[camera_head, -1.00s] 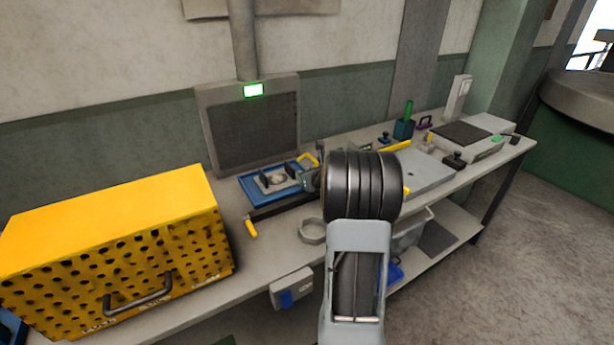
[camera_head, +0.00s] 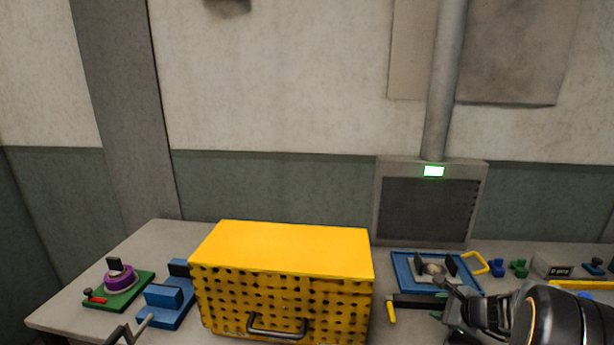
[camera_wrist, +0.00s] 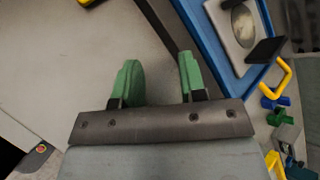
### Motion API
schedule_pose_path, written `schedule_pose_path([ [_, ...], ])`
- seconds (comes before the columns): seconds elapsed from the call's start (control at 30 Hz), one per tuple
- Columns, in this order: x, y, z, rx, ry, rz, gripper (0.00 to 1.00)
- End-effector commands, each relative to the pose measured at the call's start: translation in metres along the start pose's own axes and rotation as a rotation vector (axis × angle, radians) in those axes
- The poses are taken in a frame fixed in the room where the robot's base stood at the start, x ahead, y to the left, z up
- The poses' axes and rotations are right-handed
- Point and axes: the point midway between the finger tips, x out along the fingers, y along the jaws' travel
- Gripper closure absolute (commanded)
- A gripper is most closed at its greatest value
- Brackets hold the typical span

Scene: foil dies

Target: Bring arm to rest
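My gripper shows in the wrist view (camera_wrist: 158,80) with its two green fingers apart and nothing between them. It is above the grey bench top, beside the blue tray (camera_wrist: 208,45), which lies to its right there. In the head view my gripper (camera_head: 445,300) is at the lower right, just in front of the blue tray (camera_head: 402,275); its fingertips are small and partly unclear there. My arm fills the lower right corner and hides part of the bench.
A yellow perforated box (camera_head: 285,250) with a handle stands mid-bench. A green fixture with a purple ring (camera_head: 119,280) and a blue block (camera_head: 165,295) are left of it. A grey panel (camera_head: 430,210) stands behind the tray. Small coloured parts (camera_head: 519,268) lie at right.

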Motion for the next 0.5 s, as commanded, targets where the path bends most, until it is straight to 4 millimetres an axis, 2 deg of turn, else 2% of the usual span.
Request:
schedule_pose_path([
  [0.03, -0.007, 0.022, 0.024, -0.193, -0.008, 0.098, 0.62],
  [0.1, -0.018, 0.055, 0.048, -0.468, -0.021, 0.240, 0.62],
  [0.2, -0.042, 0.099, 0.074, -0.862, -0.044, 0.435, 0.62],
  [0.3, -0.070, 0.134, 0.091, -1.233, -0.059, 0.607, 0.62],
  [0.4, -0.098, 0.156, 0.104, -1.563, -0.053, 0.736, 0.62],
  [0.5, -0.118, 0.166, 0.116, -1.787, -0.026, 0.790, 0.62],
])
